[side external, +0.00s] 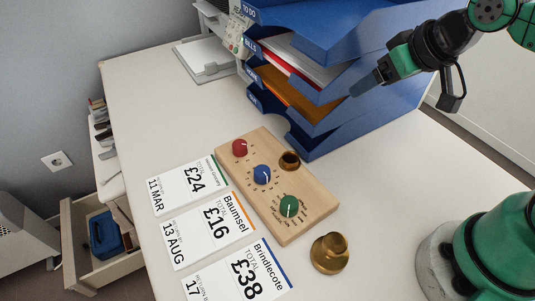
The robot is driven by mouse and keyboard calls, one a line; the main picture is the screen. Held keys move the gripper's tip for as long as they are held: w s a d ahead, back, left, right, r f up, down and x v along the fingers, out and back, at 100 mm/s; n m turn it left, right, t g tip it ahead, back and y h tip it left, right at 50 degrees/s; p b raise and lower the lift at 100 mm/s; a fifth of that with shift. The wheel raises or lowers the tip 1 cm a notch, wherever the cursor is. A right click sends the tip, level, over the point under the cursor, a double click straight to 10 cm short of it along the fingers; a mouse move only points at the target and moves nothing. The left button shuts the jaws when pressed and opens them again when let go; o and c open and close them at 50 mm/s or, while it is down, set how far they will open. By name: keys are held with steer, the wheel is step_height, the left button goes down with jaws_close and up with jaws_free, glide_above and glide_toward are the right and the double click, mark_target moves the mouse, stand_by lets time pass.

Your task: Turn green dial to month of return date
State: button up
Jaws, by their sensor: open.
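The green dial (289,206) sits at the near end of a wooden board (318,200) on the table. It has a white pointer line and a ring of small labels too small to read. The return cards lie flat left of the board: a green-striped £24 card (188,186) dated 11 MAR, an orange-striped Baumsel £16 card (207,230) dated 13 AUG, and a blue-striped Brindlecote £38 card (240,274) reading 17, its month cut off by the frame. My gripper (356,90) is open, raised beside the blue trays, well above and right of the dial; its fingers overlap in this view.
A loose brass piece (329,253) stands beside the board. Stacked blue trays (325,142) with papers rise behind.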

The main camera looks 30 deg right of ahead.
step_height(320, 180, up, 16)
steer(key=n+g, duration=0.7)
steer(key=n, duration=1.2)
glide_above(290, 202)
step_height(290, 202, down, 23)
steer(key=shift+f, duration=3.05)
jaws_close()
